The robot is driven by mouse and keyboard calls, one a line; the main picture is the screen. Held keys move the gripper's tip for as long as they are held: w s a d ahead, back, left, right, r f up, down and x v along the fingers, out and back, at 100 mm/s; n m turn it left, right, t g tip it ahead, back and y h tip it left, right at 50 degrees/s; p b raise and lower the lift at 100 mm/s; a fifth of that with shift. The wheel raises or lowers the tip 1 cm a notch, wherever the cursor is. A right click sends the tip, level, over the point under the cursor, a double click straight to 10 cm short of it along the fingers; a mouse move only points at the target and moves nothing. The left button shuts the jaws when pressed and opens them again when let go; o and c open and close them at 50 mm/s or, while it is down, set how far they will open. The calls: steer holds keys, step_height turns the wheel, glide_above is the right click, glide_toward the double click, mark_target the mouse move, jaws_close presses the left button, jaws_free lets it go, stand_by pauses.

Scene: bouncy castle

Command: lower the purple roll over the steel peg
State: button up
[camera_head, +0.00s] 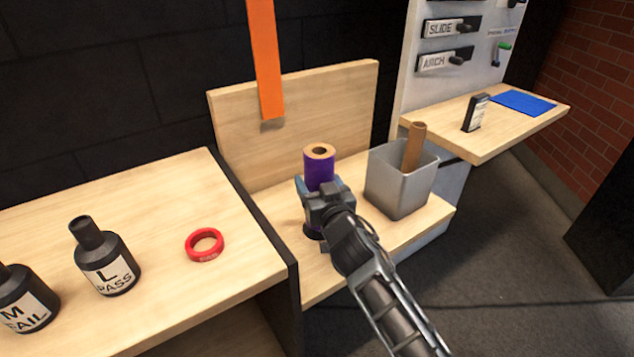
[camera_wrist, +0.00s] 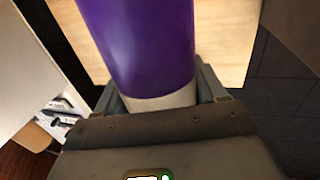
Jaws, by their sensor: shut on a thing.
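The purple roll (camera_head: 319,168) stands upright above the low wooden bench, its tan cardboard core showing at the open top. My gripper (camera_head: 321,190) is shut on the roll, hiding its lower part from the head view. In the wrist view, the roll (camera_wrist: 145,45) passes between the fingers of my gripper (camera_wrist: 160,93), with a pale band at its near end. A dark round base (camera_head: 312,231) shows just below my gripper. The steel peg itself cannot be seen. I cannot tell whether the roll is around it.
A grey bin (camera_head: 400,185) holding a brown tube (camera_head: 414,147) stands close right of the roll. An orange strip (camera_head: 266,65) hangs in front of the wooden backboard (camera_head: 320,105). The left table (camera_head: 170,270) bears black bottles (camera_head: 104,262) and a red ring (camera_head: 204,245).

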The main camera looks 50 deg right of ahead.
steer(key=shift+f+b, duration=0.85)
steer(key=shift+b, duration=0.25)
steer(key=o, duration=1.2)
steer(key=shift+c, duration=0.2)
steer(key=o, duration=0.4)
steer(key=shift+f, duration=0.15)
steer(key=shift+b+v, duration=0.8)
steer(key=shift+v, duration=3.15)
